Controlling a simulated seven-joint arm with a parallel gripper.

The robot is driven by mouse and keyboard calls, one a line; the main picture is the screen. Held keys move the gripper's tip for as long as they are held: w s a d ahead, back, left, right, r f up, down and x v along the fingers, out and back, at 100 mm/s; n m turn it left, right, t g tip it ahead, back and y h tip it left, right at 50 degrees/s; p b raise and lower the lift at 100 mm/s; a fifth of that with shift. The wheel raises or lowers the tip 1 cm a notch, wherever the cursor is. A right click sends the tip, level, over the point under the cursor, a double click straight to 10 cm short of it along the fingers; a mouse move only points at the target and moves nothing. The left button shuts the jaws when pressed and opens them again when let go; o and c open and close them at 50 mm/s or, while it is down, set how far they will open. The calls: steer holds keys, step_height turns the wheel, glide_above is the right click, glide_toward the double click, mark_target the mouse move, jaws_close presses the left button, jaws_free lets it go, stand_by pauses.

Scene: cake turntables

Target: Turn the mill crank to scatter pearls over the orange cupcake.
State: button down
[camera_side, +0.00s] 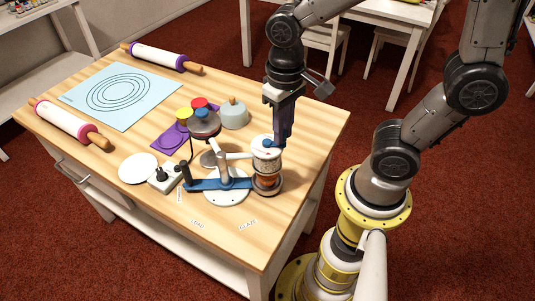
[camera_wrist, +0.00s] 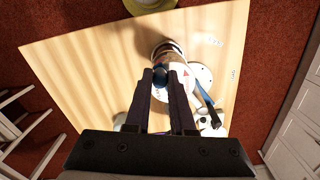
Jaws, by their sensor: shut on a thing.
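The mill (camera_side: 266,158) is a white cylinder at the right of the turntable stand, with an orange band lower down. The orange cupcake (camera_side: 267,181) seems to be the orange shape below it, mostly hidden. My gripper (camera_side: 273,143) points down at the mill's top. It is shut on the blue crank knob (camera_side: 267,143), which also shows between the fingertips in the wrist view (camera_wrist: 160,75). The rest of the crank is hidden or too small to make out. In the wrist view the mill (camera_wrist: 168,50) stands just beyond the fingers.
The turntable has a white round base (camera_side: 226,199) and a blue arm (camera_side: 208,184). A white switch box (camera_side: 165,179), white disc (camera_side: 138,168) and purple tray (camera_side: 168,138) with coloured lids stand left. Rolling pins and a blue mat (camera_side: 120,95) lie farther back.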

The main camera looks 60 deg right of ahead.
mark_target(272, 153)
steer(key=shift+w+a+r, duration=0.15)
steer(key=shift+a, duration=0.15)
steer(key=shift+a, duration=0.65)
steer(key=shift+w+a, duration=0.2)
steer(key=shift+a, duration=0.35)
steer(key=c, duration=0.8)
jaws_free()
steer(key=shift+s, duration=0.15)
steer(key=shift+o, duration=0.2)
